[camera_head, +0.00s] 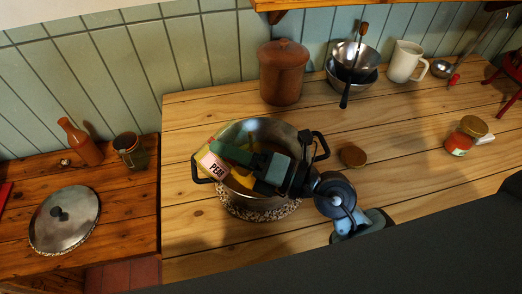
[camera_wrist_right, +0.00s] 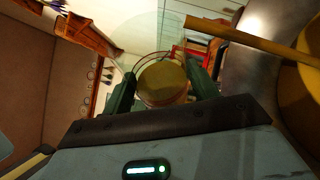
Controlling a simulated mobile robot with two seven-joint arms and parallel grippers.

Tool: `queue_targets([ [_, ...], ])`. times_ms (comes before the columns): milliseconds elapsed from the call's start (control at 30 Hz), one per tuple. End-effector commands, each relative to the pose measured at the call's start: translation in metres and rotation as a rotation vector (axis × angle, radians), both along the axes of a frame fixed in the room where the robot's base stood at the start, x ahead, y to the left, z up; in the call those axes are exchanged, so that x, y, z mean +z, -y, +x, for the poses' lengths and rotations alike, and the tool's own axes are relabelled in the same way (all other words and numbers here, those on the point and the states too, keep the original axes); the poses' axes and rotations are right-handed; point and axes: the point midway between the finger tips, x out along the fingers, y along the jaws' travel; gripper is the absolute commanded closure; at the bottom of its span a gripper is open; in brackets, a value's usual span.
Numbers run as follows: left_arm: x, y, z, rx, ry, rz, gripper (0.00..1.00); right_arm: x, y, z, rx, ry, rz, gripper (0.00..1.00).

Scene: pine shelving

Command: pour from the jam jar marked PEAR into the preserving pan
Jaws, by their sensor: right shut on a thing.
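The preserving pan (camera_head: 247,200) is a metal pot with dark handles, standing on the wooden counter. Something yellow shows inside it. My right gripper (camera_head: 232,155) is over the pan, its green fingers shut on the jam jar. The jar's pink label (camera_head: 213,165) reads PEAR and lies at the pan's left side. The jar looks tipped over; the fingers and wrist hide much of it. In the right wrist view the jar's round yellow-brown end (camera_wrist_right: 163,84) sits between the fingers, with the pan's metal wall (camera_wrist_right: 238,75) beside them. My left gripper is out of view.
A speckled round mat (camera_head: 262,213) lies under the pan. A brown disc (camera_head: 353,156) lies right of it. A lidded clay crock (camera_head: 283,75), metal bowls (camera_head: 350,60) and a white mug (camera_head: 406,62) stand behind. Another jar (camera_head: 464,138) stands right; a pot lid (camera_head: 65,219) lies left.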

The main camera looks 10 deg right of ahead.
Motion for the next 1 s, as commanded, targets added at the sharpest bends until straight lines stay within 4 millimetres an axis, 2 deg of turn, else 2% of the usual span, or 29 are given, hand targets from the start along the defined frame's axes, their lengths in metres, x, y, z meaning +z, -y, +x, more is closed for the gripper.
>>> queue_targets([
  [367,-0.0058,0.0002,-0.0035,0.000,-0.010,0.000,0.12,0.0033,0.0002,-0.0001,0.000,-0.017,0.039,0.75],
  [1000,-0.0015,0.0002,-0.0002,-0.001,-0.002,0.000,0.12,0.0073,0.0070,0.0040,0.000,-0.048,0.094,0.75],
])
